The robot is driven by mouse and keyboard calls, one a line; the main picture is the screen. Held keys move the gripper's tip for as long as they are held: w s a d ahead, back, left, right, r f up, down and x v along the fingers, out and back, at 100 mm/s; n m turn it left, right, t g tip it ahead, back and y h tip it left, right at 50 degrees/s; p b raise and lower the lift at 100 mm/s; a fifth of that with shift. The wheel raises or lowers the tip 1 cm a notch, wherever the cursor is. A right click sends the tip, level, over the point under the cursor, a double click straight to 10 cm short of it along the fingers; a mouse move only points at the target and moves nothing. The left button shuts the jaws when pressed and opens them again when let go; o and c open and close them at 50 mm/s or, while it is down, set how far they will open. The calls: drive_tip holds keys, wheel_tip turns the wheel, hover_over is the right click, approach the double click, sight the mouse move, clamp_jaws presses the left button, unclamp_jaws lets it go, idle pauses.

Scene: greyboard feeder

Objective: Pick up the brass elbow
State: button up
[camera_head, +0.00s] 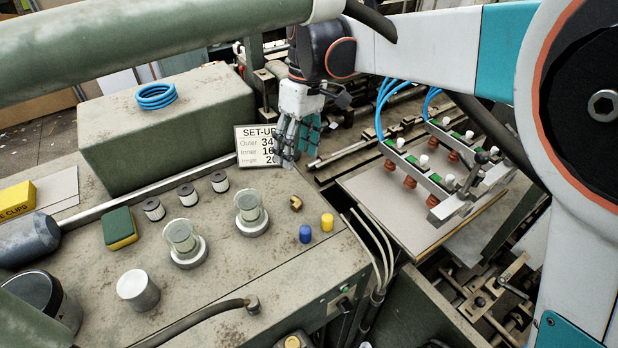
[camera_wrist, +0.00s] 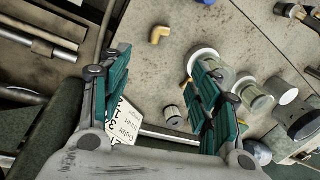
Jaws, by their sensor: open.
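The brass elbow (camera_head: 296,203) is a small bent fitting lying on the grey-green bench top, left of the yellow and blue caps. In the wrist view the elbow (camera_wrist: 159,34) lies beyond my fingertips, toward the top and between the two finger lines. My gripper (camera_head: 297,140) is open and empty, pointing down in front of the set-up card, above and behind the elbow. In the wrist view its teal-padded fingers (camera_wrist: 160,75) are spread wide apart. Nothing hides the elbow.
A blue cap (camera_head: 306,233) and a yellow cap (camera_head: 327,222) stand close to the elbow. A glass jar (camera_head: 248,205) stands to its left. The set-up card (camera_head: 262,146) leans beside my gripper. Suction bars (camera_head: 430,165) lie to the right.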

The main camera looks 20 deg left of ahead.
hover_over(292, 201)
drive_tip(key=w, duration=0.2)
drive_tip(key=f, duration=0.7)
drive_tip(key=shift+s+d, duration=0.1)
drive_tip(key=shift+s, duration=0.1)
drive_tip(key=shift+s+f, duration=0.2)
drive_tip(key=shift+f, duration=0.7)
drive_tip(key=shift+s+f, duration=0.2)
drive_tip(key=shift+f, duration=0.7)
drive_tip(key=shift+s+f, duration=0.2)
drive_tip(key=shift+f, duration=0.7)
drive_tip(key=c, duration=1.1)
